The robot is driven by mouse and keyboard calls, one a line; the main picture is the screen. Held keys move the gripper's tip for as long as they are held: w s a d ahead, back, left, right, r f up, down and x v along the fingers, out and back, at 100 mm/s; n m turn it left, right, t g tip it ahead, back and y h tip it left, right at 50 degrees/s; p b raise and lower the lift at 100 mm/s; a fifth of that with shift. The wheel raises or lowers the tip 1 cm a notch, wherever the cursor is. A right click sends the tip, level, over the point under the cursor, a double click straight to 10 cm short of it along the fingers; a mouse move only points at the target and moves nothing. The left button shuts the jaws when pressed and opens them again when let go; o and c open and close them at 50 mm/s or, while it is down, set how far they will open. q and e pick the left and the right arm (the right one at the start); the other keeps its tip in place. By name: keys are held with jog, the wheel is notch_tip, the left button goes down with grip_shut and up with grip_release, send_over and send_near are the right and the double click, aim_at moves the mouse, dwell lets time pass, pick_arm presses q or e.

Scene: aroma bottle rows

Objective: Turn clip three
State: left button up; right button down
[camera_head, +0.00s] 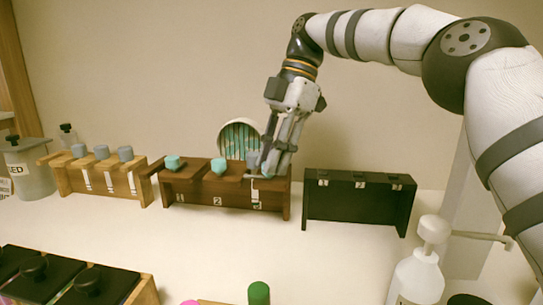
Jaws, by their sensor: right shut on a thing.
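The dark brown rack (232,199) stands near the middle, with its front marked 1, 2 and 3. Teal clip one (172,163) and teal clip two (218,167) sit on its top. My right gripper (267,170) reaches down from above to the rack's right end, over the mark 3. It is shut on clip three, which the fingers mostly hide. A greyish piece (252,158) shows just left of the fingers, and a thin white piece hangs on the front below. How far clip three is turned cannot be told. My left gripper is not in view.
A light wood rack (106,183) with several grey tops stands left. A black rack (360,205) stands right, close to my gripper. A round striped item (238,136) is behind. A white pump bottle (417,274) is front right. The table's middle is clear.

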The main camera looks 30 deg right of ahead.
jog(key=c, duration=1.4)
grip_release()
jog(key=shift+o, duration=0.2)
